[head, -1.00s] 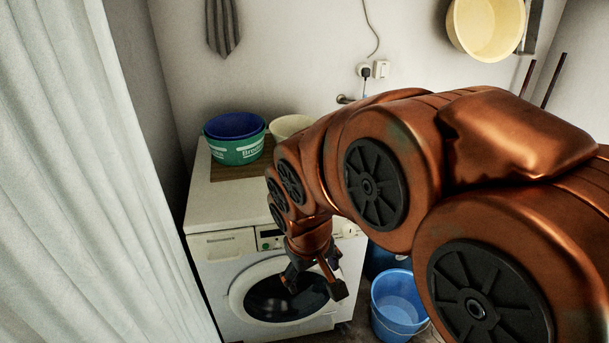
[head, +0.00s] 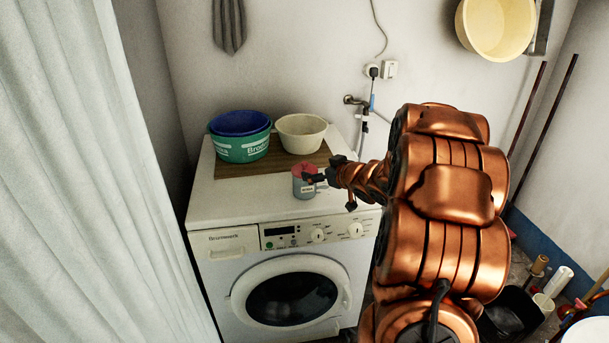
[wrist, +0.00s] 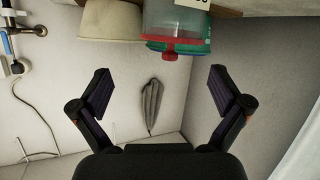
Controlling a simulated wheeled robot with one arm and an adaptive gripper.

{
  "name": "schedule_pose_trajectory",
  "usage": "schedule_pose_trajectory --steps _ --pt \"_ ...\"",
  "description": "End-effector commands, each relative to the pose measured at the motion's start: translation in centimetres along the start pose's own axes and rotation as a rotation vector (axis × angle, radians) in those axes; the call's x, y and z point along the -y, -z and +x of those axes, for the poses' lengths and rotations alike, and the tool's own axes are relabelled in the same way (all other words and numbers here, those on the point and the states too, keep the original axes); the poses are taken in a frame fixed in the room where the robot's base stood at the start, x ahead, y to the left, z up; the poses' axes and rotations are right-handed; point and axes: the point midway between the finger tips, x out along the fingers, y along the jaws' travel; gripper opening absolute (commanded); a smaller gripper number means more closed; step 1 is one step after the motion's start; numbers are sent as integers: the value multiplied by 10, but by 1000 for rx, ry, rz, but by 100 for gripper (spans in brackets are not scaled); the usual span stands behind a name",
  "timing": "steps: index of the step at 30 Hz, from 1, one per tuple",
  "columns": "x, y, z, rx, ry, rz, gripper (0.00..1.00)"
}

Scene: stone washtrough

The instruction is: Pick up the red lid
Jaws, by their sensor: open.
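The red lid (head: 304,169) sits on a grey jar (head: 303,188) on top of the washing machine (head: 235,210). In the wrist view, which is upside down, the lid (wrist: 170,56) shows with a small red knob, at the top just right of centre. The jar (wrist: 175,20) shows there as a clear body with a white label. My gripper (head: 333,182) is just right of the jar in the head view, pointing at it. In the wrist view my gripper (wrist: 160,92) has its two fingers wide apart with nothing between them. The lid lies beyond the fingertips.
A blue basin (head: 240,122) nested in a green one (head: 243,149) and a cream bowl (head: 301,134) stand behind the jar on a brown board (head: 260,163). A tap (head: 357,101) is on the wall behind. A curtain (head: 90,180) hangs left. The machine's front left top is clear.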

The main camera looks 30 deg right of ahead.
Motion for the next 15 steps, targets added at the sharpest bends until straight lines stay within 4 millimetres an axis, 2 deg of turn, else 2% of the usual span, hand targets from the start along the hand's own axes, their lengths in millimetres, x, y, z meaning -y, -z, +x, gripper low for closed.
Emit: schedule_pose_trajectory --steps 1,6,11,15 --pt "-3 -9 2 -36 29 17 100" --pt "-1 -14 -1 -149 129 58 100" --pt "2 -15 -6 -201 178 78 100" --pt "4 -13 0 -211 189 83 100"
